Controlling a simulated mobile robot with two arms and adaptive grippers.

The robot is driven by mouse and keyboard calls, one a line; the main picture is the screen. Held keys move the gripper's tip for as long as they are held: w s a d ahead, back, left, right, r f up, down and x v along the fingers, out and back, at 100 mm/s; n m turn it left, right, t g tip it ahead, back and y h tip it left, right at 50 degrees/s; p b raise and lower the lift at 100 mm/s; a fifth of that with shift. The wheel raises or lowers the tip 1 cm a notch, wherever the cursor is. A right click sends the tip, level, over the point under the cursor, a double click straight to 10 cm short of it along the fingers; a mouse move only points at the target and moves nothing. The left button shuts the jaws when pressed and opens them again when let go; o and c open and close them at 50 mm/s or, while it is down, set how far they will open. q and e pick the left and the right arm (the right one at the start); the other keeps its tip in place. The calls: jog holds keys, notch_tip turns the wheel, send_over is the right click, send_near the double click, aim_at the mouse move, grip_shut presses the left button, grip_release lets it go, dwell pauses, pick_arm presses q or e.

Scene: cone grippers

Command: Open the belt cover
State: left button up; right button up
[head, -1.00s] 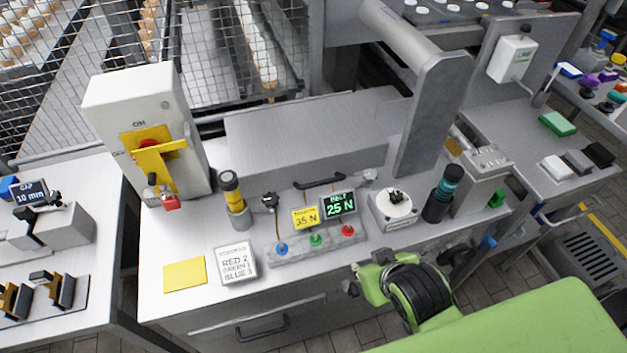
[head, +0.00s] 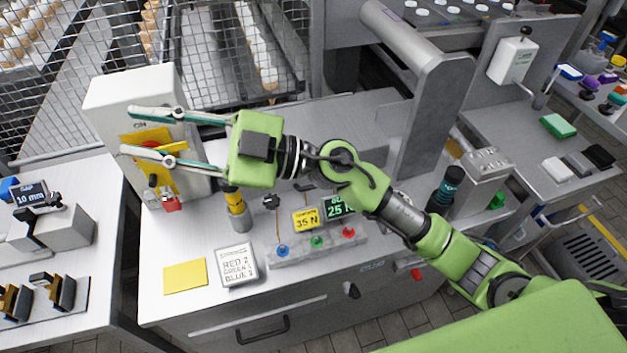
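The grey metal belt cover (head: 345,118) lies closed on the bench behind my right arm. Its black front handle is mostly hidden by the arm. A white switch box (head: 125,95) stands at the left with a yellow plate and yellow lever (head: 158,137). A red padlock-like piece (head: 171,204) hangs below the lever. My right gripper (head: 127,132) is open, its two long fingers pointing left across the front of the box, one above and one below the lever. I cannot tell whether they touch it. My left gripper is not in view.
A yellow-black cylinder (head: 236,208) stands in a holder below the gripper. A sign (head: 236,265), a yellow card (head: 185,276), and a strip with blue, green and red buttons (head: 317,242) lie along the front. A wire mesh fence (head: 120,45) stands behind.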

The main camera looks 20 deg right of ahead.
jog(key=w+d+f+n+g+h, duration=0.1)
jog(key=d+f+g+h, duration=0.1)
jog(key=f+h, duration=0.55)
jog(key=w+d+f+n+g+h, duration=0.1)
jog(key=d+f+g+h, duration=0.2)
jog(key=f, duration=0.7)
jog(key=w+d+f+m+t+h, duration=0.1)
jog(key=w+d+m+h, duration=0.3)
jog(key=d, duration=0.6)
jog(key=w+d+f+m+t+h, duration=0.15)
jog(key=w+d+h, duration=0.25)
jog(key=d+h, duration=0.5)
jog(key=w+f+p, duration=0.1)
jog(key=f, duration=0.3)
jog(key=w+d+f+y+p, duration=0.1)
jog(key=f, duration=0.3)
jog(key=w+f+y+p, duration=0.1)
jog(key=f, duration=0.3)
jog(key=shift+d+f+m, duration=0.25)
jog(key=shift+m, duration=0.1)
jog(key=shift+s, duration=0.1)
grip_shut()
